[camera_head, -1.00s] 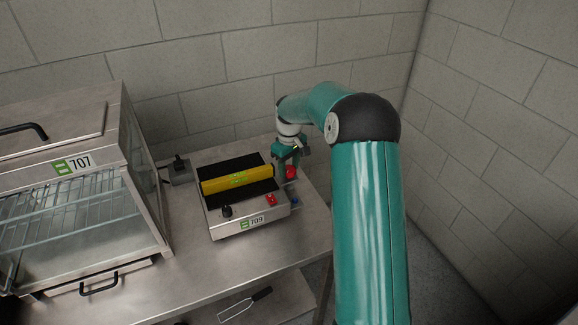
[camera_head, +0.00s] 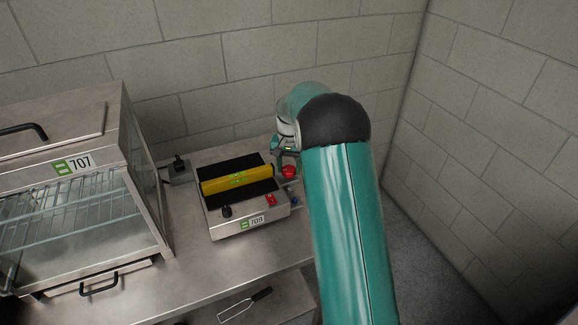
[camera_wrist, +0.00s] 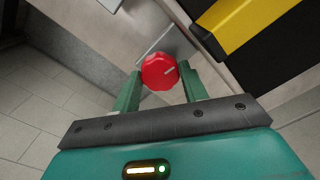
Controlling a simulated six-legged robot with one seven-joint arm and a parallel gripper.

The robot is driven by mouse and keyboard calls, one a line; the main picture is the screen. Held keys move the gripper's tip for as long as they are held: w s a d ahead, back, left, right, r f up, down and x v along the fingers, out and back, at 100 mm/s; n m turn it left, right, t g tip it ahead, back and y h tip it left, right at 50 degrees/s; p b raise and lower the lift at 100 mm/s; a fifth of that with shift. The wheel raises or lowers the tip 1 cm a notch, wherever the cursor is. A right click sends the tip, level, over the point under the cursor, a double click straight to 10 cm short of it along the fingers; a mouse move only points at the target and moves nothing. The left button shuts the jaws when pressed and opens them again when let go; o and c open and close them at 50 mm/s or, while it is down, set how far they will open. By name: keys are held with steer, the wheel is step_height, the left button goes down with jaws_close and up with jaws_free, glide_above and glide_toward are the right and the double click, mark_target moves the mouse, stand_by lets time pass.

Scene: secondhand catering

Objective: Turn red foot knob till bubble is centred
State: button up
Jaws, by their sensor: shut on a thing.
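The red foot knob (camera_wrist: 158,72) sits between my gripper's two green fingers (camera_wrist: 160,90) in the wrist view, and my gripper is shut on it. A pale mark shows on the knob's face. In the head view the red knob (camera_head: 289,172) is at the right side of the griddle-like appliance (camera_head: 232,232) marked 709. The yellow spirit level (camera_head: 215,187) lies across the appliance's dark top, and its yellow end (camera_wrist: 235,25) shows in the wrist view. Its green vials are too small to tell where the bubble stands. My gripper (camera_head: 280,158) is partly hidden behind my arm.
A blue knob (camera_head: 295,201) is near the appliance's front right corner. A glass cabinet (camera_head: 85,200) marked 707 stands left. Block walls (camera_head: 240,60) close off the back and right.

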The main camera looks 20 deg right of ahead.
mark_target(290, 169)
steer(key=m, duration=0.4)
steer(key=shift+f+m, duration=0.1)
steer(key=shift+m, duration=0.2)
steer(key=shift+s+f+m, duration=0.1)
steer(key=shift+m, duration=1.7)
steer(key=o, duration=1)
steer(key=shift+d, duration=0.1)
step_height(290, 169, up, 14)
